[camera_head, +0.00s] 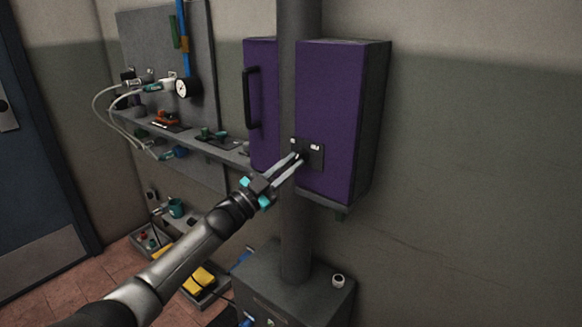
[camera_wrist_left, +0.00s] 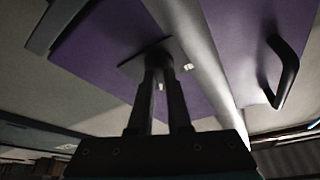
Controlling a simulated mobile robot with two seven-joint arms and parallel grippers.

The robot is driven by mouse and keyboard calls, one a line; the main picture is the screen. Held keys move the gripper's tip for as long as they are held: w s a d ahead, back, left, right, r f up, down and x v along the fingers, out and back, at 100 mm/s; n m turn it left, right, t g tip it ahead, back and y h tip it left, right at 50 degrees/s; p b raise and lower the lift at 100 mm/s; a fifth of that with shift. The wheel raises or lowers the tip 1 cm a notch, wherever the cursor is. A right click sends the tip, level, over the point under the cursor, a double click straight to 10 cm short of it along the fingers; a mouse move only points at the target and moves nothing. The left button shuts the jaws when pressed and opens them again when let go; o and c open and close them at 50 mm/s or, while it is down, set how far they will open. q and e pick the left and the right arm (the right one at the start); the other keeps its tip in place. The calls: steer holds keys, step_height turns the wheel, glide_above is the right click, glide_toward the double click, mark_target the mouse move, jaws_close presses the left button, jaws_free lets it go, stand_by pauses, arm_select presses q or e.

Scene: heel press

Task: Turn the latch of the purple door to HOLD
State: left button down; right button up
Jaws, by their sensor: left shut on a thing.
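The purple door (camera_head: 338,95) is the front of a wall cabinet, partly behind a grey vertical column. A dark square latch plate (camera_head: 315,155) with small white marks sits on its lower left part. My left gripper (camera_head: 298,158) reaches up to this plate, its fingers shut on the latch, which the fingertips mostly hide. In the left wrist view the two fingers (camera_wrist_left: 162,72) meet the dark plate (camera_wrist_left: 147,58) on the purple surface (camera_wrist_left: 105,50). The latch's exact angle and the wording of the marks cannot be read. My right gripper is not in view.
The grey column (camera_head: 297,225) stands close beside the latch. A black handle (camera_head: 251,98) is on the purple panel left of it. A shelf (camera_head: 185,132) with cables and small parts is at left. A grey box (camera_head: 300,300) stands below.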

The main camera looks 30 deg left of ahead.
arm_select(q)
steer(key=m+g+h, duration=0.1)
steer(key=m, duration=0.2)
steer(key=shift+a+m, duration=0.1)
steer(key=shift+m, duration=0.3)
steer(key=shift+r, duration=0.1)
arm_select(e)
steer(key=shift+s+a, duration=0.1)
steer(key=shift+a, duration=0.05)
arm_select(q)
steer(key=shift+m+g, duration=0.3)
steer(key=shift+m, duration=0.1)
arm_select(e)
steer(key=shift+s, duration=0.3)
arm_select(q)
steer(key=c, duration=0.9)
jaws_free()
steer(key=shift+o, duration=0.2)
steer(key=shift+s+a+f, duration=0.25)
steer(key=shift+s+a, duration=0.05)
steer(key=shift+s, duration=0.25)
steer(key=p+v, duration=0.1)
steer(key=v, duration=1.2)
steer(key=shift+s+a+f+p, duration=0.2)
steer(key=shift+s+a+p, duration=0.05)
steer(key=shift+s+p, duration=0.05)
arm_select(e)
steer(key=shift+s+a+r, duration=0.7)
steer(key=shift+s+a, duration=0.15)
